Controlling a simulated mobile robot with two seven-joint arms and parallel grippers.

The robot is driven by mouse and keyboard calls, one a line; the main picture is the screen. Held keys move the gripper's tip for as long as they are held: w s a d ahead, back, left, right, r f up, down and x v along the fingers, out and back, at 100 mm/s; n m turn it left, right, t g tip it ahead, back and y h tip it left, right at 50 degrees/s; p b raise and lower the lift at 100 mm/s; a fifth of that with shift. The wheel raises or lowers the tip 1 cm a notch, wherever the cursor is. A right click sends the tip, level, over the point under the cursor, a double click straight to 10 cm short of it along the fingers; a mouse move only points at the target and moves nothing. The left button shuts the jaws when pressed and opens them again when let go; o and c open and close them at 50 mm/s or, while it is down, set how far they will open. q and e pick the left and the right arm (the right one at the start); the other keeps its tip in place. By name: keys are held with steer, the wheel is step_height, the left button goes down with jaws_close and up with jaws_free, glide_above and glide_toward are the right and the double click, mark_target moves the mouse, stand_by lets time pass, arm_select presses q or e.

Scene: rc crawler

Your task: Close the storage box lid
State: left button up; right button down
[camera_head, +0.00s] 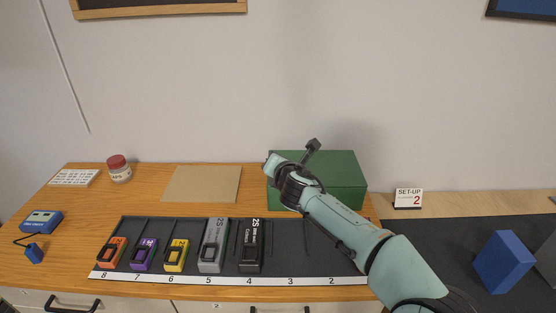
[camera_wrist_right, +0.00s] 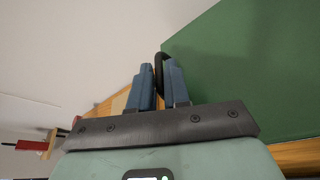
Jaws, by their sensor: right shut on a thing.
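The green storage box (camera_head: 340,195) stands at the back right of the wooden desk. Its lid (camera_head: 338,163) looks flat on top in the head view; my arm covers the left part of the front, so I cannot tell whether it is fully closed. My right gripper (camera_wrist_right: 159,76) is shut on a black curved handle (camera_wrist_right: 158,60) at the edge of a large green surface (camera_wrist_right: 245,75) in the right wrist view. In the head view my right wrist hides the fingers and handle. My left gripper is not in view.
A black tray (camera_head: 195,232) in front holds several coloured packs, with numbered slots at right bare. A brown mat (camera_head: 202,184) lies left of the box. A set-up card (camera_head: 408,198) stands to its right, and a blue block (camera_head: 503,262) at far right.

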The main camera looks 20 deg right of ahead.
steer(key=c, duration=1.2)
jaws_free()
steer(key=shift+a+f, duration=0.2)
steer(key=shift+f, duration=0.1)
steer(key=shift+s+r, duration=0.1)
steer(key=shift+s, duration=0.2)
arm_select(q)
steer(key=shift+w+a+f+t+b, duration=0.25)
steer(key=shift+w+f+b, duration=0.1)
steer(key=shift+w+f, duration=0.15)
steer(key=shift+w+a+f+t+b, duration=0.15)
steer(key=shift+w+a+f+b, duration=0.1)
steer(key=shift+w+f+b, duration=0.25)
arm_select(e)
steer(key=v, duration=1.2)
steer(key=shift+s+r, duration=0.3)
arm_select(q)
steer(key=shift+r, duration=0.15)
arm_select(e)
steer(key=shift+a, duration=0.1)
